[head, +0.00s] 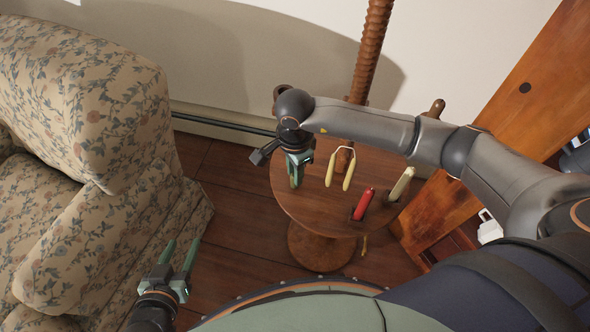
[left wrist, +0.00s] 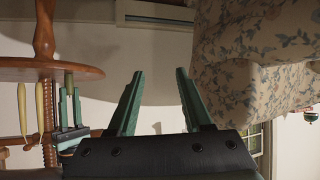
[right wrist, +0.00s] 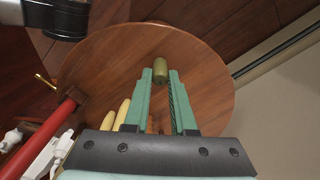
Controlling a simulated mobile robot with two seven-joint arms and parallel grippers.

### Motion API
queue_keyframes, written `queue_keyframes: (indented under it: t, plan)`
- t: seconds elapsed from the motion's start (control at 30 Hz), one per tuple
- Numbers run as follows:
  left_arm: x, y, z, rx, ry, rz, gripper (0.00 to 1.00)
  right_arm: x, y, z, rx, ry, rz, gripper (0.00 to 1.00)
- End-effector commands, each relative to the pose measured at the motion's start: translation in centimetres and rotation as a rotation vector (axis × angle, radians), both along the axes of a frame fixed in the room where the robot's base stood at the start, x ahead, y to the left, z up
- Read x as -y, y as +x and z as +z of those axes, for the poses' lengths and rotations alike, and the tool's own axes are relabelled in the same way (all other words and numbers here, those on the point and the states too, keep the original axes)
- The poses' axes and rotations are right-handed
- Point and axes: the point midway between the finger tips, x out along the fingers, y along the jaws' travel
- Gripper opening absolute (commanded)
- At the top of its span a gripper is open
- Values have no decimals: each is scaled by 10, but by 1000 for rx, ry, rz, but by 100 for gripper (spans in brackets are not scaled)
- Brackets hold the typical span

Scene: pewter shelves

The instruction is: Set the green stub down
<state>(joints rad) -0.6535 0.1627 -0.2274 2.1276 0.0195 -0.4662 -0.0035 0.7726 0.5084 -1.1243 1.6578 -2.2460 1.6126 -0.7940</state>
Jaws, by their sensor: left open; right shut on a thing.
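The green stub (right wrist: 160,70) is a short olive cylinder between the tips of my right gripper (right wrist: 160,75). In the right wrist view it shows against the round wooden table (right wrist: 200,45). In the head view my right gripper (head: 295,178) points down over the table's left part, and the stub is not clear there. The left wrist view looks upside down; there the stub (left wrist: 69,80) is at the table top, touching or very close, I cannot tell which. My left gripper (head: 180,257) is open and empty, low beside the armchair.
A twisted wooden post (head: 371,50) stands behind. A floral armchair (head: 85,120) is at left. The table's front left part is bare.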

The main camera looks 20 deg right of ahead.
Motion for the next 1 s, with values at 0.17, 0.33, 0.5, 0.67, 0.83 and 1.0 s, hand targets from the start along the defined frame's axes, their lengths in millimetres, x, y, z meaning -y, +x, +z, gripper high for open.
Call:
queue_keyframes:
  t: [0.17,0.33,0.5,0.67,0.83,1.0]
  plan:
    - [0,3,4,23,-1,0,50,0,0,-1,1,0,0,0]
    - [0,6,7,36,1,0,50,0,0,-2,1,0,0,0]
    - [0,7,10,48,1,-1,50,0,0,-2,0,0,-1,37]
    - [0,7,10,48,1,-1,50,0,0,-2,0,0,-1,54]
    - [0,8,10,48,0,-2,50,0,0,-2,0,0,-1,54]
    - [0,7,10,39,-2,-1,50,0,0,0,0,0,-1,54]
